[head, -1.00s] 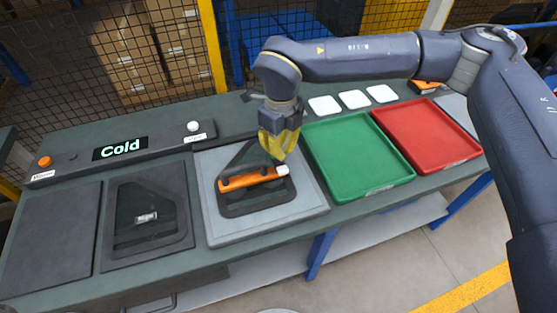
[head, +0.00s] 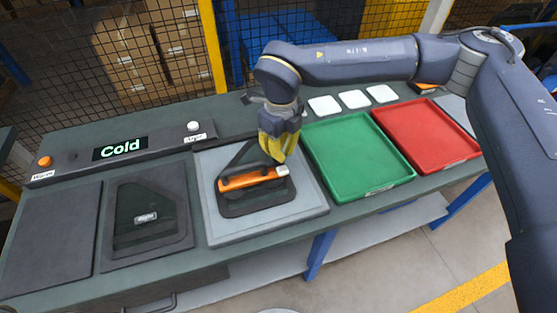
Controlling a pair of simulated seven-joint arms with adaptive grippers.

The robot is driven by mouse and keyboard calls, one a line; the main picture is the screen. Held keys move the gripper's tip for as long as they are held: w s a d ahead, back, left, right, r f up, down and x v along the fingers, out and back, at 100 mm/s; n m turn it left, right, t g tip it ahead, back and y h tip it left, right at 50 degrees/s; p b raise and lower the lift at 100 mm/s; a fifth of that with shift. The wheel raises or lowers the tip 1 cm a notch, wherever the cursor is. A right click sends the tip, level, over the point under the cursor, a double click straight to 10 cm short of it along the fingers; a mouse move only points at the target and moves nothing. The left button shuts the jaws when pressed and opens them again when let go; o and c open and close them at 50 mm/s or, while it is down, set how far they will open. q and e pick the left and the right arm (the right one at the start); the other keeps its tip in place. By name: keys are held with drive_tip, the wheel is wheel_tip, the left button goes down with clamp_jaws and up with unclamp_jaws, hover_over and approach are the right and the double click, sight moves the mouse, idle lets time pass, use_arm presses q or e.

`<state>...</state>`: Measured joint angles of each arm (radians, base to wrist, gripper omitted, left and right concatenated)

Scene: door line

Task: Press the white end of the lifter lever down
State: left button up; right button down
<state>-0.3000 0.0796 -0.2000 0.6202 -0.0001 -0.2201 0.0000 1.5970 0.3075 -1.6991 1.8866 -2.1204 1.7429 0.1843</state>
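The orange lifter lever (head: 248,180) lies across a dark door panel (head: 256,205) on the grey mat. Its white end (head: 282,170) is at the right. My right gripper (head: 276,158), with yellow fingers, points down just above and behind the white end. The fingers look close together, but the frame does not clearly show a gap or whether they touch the lever. My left gripper is not in the head view.
A green tray (head: 402,146) stands right of the grey mat (head: 312,205), with a red tray (head: 470,137) beyond it. A control strip showing "Cold" (head: 120,149) runs along the back left. Another dark panel (head: 147,232) lies left. White pads (head: 354,99) sit behind.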

sight(280, 165)
drive_tip(key=shift+f, duration=2.15)
idle(1.4)
drive_tip(key=shift+r, duration=3.55)
